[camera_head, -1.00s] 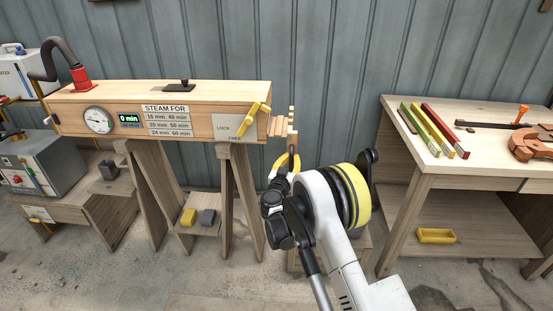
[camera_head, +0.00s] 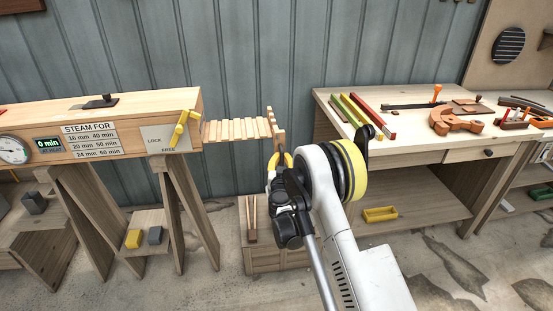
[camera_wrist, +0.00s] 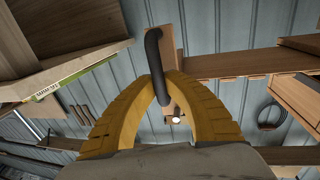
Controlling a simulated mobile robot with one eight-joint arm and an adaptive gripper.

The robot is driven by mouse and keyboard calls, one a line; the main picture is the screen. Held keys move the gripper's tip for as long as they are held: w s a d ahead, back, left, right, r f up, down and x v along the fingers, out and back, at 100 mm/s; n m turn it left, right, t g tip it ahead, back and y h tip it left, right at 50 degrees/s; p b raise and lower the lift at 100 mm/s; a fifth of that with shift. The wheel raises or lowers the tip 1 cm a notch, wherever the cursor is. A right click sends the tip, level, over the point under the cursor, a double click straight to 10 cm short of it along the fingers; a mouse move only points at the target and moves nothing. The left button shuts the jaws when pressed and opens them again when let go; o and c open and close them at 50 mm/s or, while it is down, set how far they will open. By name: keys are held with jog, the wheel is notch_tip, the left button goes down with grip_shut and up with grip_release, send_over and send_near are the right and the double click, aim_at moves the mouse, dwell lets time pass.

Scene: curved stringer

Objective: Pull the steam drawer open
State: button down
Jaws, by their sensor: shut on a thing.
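The steam box (camera_head: 125,108) is a long wooden box on trestles at the left of the head view. The steam drawer (camera_head: 237,129), a slatted wooden rack, sticks out of its right end, with an upright end board (camera_head: 275,125). My gripper (camera_head: 281,160) is at that end board, partly hidden behind my wrist. In the wrist view, my gripper's yellow fingers (camera_wrist: 167,84) are closed around the dark bar handle (camera_wrist: 154,55). The yellow lever (camera_head: 181,128) on the box's front is tilted, its lower end near FREE.
A workbench (camera_head: 430,152) with coloured strips (camera_head: 353,108) and tools stands to the right of the drawer. A low wooden crate (camera_head: 275,257) stands on the floor below. Bare floor shows in front of the trestles.

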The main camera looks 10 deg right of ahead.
jog(key=c, duration=1.4)
grip_release()
jog(key=shift+s, duration=0.1)
jog(key=v, duration=0.7)
jog(key=shift+s, duration=0.2)
